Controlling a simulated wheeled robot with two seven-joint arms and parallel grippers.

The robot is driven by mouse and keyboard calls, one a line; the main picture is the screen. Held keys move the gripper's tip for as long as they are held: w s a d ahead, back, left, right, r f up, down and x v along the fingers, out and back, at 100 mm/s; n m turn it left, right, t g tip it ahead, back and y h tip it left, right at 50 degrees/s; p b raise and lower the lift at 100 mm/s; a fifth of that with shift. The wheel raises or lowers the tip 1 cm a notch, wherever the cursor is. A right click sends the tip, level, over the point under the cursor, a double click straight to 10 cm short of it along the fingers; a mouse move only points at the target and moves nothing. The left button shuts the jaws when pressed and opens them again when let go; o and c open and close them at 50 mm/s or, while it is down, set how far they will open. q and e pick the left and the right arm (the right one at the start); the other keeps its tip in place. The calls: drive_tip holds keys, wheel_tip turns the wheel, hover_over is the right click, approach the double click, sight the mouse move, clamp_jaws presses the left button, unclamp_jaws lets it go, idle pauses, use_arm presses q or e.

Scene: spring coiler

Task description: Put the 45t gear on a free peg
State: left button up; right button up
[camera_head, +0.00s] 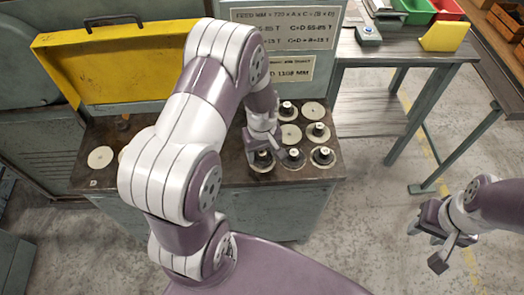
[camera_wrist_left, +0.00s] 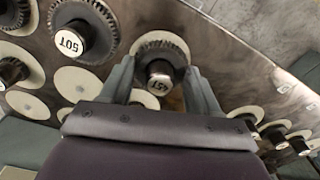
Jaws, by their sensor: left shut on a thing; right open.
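My left gripper (camera_head: 263,144) is at the front left of the gear group on the bench top. It is shut on the dark hub of the 45t gear (camera_head: 264,160). In the left wrist view, the gripper fingers (camera_wrist_left: 160,76) stand on both sides of the hub (camera_wrist_left: 159,84), whose label reads 45T upside down. I cannot tell whether the gear is clear of the surface under it. Pale round discs without a gear show at the back right (camera_head: 313,111), in the middle (camera_head: 290,133) and at the left (camera_head: 100,157). My right gripper (camera_head: 445,236) is open and empty over the floor.
Other gears stand close by, at the front middle (camera_head: 293,158), front right (camera_head: 322,156) and right (camera_head: 318,132). A yellow lid (camera_head: 120,62) rises behind the bench. A side table (camera_head: 400,50) holds bins.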

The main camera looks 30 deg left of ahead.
use_arm(q)
drive_tip(key=shift+f+b, duration=0.3)
drive_tip(key=shift+f, duration=0.2)
idle(0.3)
drive_tip(key=o, duration=1.4)
wheel_tip(320, 180, up, 26)
drive_tip(key=p, duration=1.2)
drive_tip(key=shift+f, duration=0.2)
